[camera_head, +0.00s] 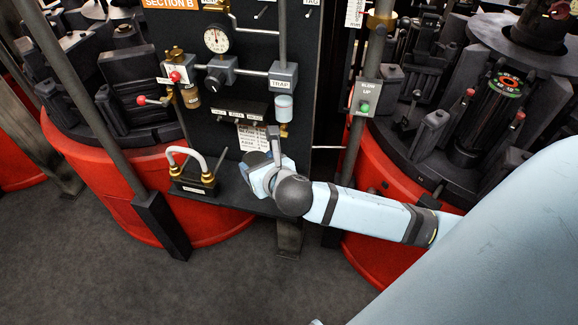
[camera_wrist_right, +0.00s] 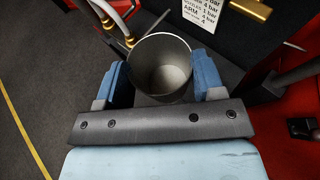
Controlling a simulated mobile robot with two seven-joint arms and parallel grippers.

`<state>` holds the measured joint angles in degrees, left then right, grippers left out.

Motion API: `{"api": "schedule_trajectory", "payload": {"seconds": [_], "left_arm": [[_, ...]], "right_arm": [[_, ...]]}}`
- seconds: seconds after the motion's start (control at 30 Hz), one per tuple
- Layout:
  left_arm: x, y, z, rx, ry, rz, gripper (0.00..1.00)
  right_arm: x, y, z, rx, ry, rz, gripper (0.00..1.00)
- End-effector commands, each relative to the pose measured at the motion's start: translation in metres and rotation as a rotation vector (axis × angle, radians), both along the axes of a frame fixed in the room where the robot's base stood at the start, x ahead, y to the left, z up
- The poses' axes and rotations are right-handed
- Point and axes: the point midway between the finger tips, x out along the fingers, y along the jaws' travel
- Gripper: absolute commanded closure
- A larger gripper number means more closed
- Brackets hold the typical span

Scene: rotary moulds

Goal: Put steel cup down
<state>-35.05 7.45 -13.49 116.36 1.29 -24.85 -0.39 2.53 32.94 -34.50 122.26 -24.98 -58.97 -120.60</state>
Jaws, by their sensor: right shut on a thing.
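The steel cup (camera_wrist_right: 160,68) is a grey metal cup, seen from above in the right wrist view, with its open mouth up and its inside empty. My right gripper (camera_head: 264,172) is shut on it, with one blue finger on each side of the cup. In the head view the gripper is over the narrow black shelf (camera_head: 228,196) at the front of the panel. The cup is mostly or wholly hidden by my gripper there. I cannot tell whether its base touches the shelf. My left gripper is not in view.
A white hose loop (camera_head: 187,152) with brass fittings stands on the shelf left of my gripper. The black panel behind carries a gauge (camera_head: 216,40), a trap box (camera_head: 283,75) and paper labels. Red rotary mould drums stand on both sides. Grey floor lies in front.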

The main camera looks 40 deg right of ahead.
Motion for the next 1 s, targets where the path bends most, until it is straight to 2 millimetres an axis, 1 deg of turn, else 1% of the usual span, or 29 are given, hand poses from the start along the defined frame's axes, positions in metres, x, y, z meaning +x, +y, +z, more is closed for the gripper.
{"api": "schedule_trajectory", "payload": {"seconds": [0.03,0.13,0.2,0.27,0.3,0.6,0.73,0.8,0.87,0.97,1.0], "left_arm": [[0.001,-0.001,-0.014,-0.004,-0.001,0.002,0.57],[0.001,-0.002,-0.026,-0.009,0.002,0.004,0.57],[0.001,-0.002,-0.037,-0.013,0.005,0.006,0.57],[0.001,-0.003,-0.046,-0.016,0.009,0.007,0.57],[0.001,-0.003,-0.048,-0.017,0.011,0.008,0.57],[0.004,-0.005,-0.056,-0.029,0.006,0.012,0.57],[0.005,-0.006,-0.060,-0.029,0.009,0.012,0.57],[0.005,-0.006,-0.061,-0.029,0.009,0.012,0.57],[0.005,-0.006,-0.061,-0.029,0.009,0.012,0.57],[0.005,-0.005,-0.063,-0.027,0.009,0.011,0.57],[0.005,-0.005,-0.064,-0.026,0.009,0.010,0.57]], "right_arm": [[0.002,0.001,-0.016,0.002,-0.001,-0.009,0.66],[0.003,0.001,-0.031,0.004,0.000,-0.035,0.66],[-0.001,0.001,-0.047,0.008,0.003,-0.066,0.66],[-0.011,0.000,-0.063,0.012,0.007,-0.109,0.66],[-0.019,0.000,-0.071,0.013,0.008,-0.140,0.66],[-0.073,-0.013,-0.113,0.001,0.010,-0.338,0.66],[-0.088,-0.018,-0.121,-0.010,0.009,-0.393,0.66],[-0.087,-0.022,-0.122,-0.013,0.006,-0.407,0.66],[-0.080,-0.027,-0.122,-0.014,0.004,-0.410,0.66],[-0.061,-0.040,-0.122,-0.015,0.001,-0.411,0.66],[-0.051,-0.046,-0.122,-0.015,0.001,-0.411,0.66]]}}
